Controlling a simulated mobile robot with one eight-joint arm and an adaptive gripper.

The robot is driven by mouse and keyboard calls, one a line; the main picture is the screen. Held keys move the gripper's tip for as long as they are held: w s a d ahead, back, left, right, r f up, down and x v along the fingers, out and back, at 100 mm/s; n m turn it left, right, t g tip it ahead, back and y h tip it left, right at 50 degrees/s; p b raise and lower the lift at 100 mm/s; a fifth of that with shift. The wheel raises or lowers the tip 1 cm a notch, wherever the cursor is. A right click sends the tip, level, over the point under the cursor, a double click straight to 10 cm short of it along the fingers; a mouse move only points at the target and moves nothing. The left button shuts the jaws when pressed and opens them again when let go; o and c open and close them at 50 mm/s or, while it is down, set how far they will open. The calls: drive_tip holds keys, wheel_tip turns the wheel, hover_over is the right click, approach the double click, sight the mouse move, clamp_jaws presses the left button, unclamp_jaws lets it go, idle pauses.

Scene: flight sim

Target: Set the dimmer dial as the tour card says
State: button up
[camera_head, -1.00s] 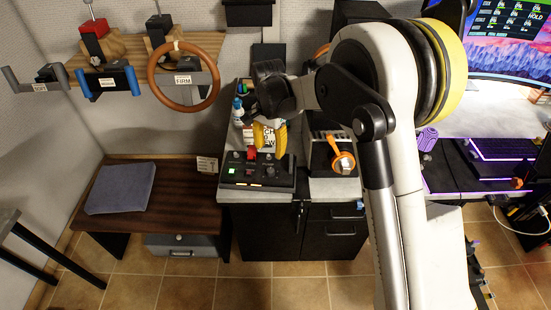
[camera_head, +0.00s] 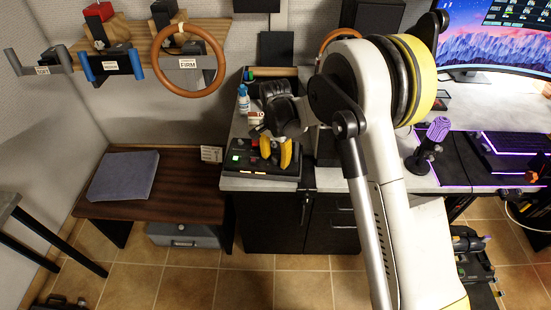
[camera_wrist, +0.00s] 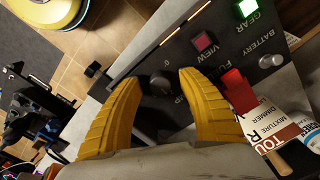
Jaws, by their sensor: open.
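My gripper (camera_wrist: 160,78) has two yellow fingers, open and spread either side of a round black dial (camera_wrist: 160,84) on the black control panel (camera_wrist: 138,62). A "0" is printed beside the dial; its name label is partly covered by a finger. I cannot tell whether the fingers touch it. In the head view my gripper (camera_head: 276,160) is over the right part of the panel (camera_head: 245,172), and the dial is hidden. The tour card (camera_wrist: 266,128) stands beside the panel, cropped, with "TOUR", "MIXTURE" and "DIMMER" partly readable; I cannot read a setting.
The panel also has a red VIEW button (camera_wrist: 204,42), a red lever (camera_wrist: 238,92), a silver battery knob (camera_wrist: 268,61) and a lit green GEAR button (camera_wrist: 246,9). A blue-capped bottle (camera_head: 243,100) stands behind the panel. A wooden bench (camera_head: 180,205) is at the left.

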clamp_jaws()
drive_tip(key=shift+n, duration=0.3)
drive_tip(key=n, duration=1.9)
drive_tip(key=shift+n, duration=2.1)
